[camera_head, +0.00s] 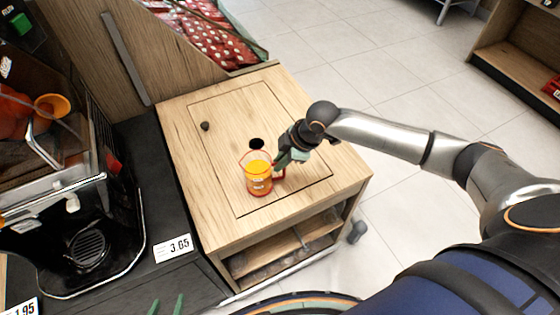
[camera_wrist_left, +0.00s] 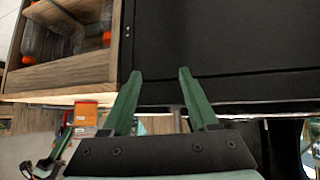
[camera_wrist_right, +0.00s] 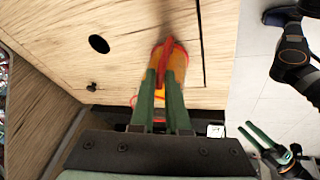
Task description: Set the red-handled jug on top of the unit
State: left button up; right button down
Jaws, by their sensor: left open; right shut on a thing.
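The jug (camera_head: 258,182) holds orange juice and looks upright over the light wooden top of the unit (camera_head: 215,180). Whether its base touches the wood I cannot tell. My right gripper (camera_head: 284,160) is shut on its red handle, on the jug's right side. In the right wrist view the jug (camera_wrist_right: 178,62) shows beyond the green fingers, which partly hide it. My left gripper (camera_wrist_left: 163,98) is open and empty, low in front of a black cabinet. Its fingertips (camera_head: 166,304) show at the bottom edge of the head view.
The unit's top has a dark round hole (camera_head: 256,144) behind the jug and a small dark knob (camera_head: 205,126). A juicing machine (camera_head: 75,215) stands on the black counter to the left. A price card (camera_head: 173,248) sits at the counter's edge. The top's left part is clear.

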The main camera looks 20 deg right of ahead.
jog(key=shift+f, duration=0.25)
jog(key=c, duration=0.9)
grip_release()
jog(key=p+v, duration=0.1)
jog(key=v, duration=1.1)
